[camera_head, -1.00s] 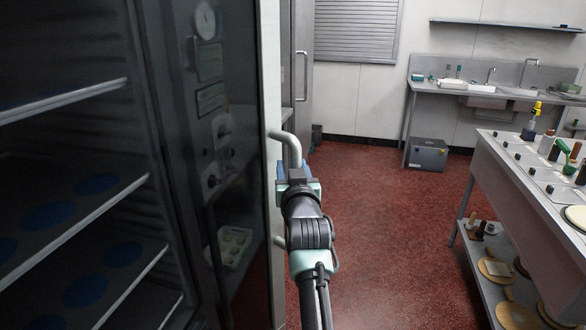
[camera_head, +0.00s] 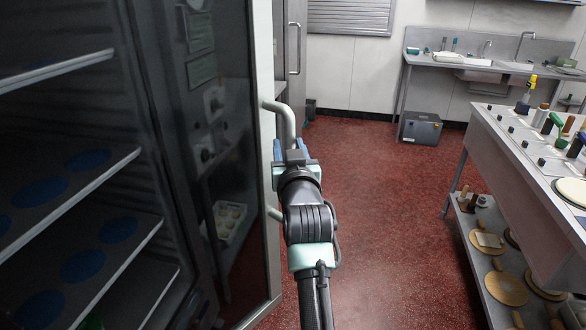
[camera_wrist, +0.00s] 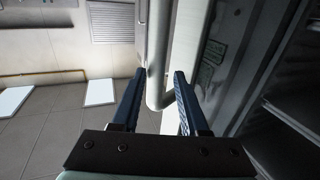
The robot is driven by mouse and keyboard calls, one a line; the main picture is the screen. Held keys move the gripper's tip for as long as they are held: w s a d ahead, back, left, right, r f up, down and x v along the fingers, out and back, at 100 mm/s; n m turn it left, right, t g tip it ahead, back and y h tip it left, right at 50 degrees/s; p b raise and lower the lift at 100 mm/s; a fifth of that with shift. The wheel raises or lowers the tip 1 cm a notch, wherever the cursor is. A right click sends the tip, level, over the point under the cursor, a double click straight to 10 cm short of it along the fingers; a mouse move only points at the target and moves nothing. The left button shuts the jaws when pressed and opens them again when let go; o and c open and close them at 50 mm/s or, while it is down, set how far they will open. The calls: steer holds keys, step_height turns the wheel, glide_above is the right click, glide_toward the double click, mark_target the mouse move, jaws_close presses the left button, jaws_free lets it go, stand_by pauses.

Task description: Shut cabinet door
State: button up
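A tall cabinet (camera_head: 75,220) with wire-like shelves fills the left of the head view. Its dark glass door (camera_head: 212,150) with a pale frame stands open, its free edge toward the middle of the picture. A pale bar handle (camera_head: 286,118) is on that edge; it also shows in the wrist view (camera_wrist: 158,50). My gripper (camera_head: 290,152) is at the handle. In the wrist view its two blue fingers (camera_wrist: 159,75) are apart, one on each side of the handle, with gaps visible. Part of the handle is hidden behind my gripper in the head view.
Several blue round items (camera_head: 85,265) lie on the cabinet shelves. A steel worktable (camera_head: 505,160) with tools and wooden boards stands at right. A sink counter (camera_head: 480,68) and a grey box (camera_head: 420,128) are at the back. Red floor (camera_head: 385,215) between them is clear.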

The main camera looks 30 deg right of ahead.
steer(key=b+v, duration=0.1)
steer(key=v, duration=0.7)
steer(key=shift+s+a, duration=0.15)
steer(key=shift+a, duration=0.05)
stand_by(0.3)
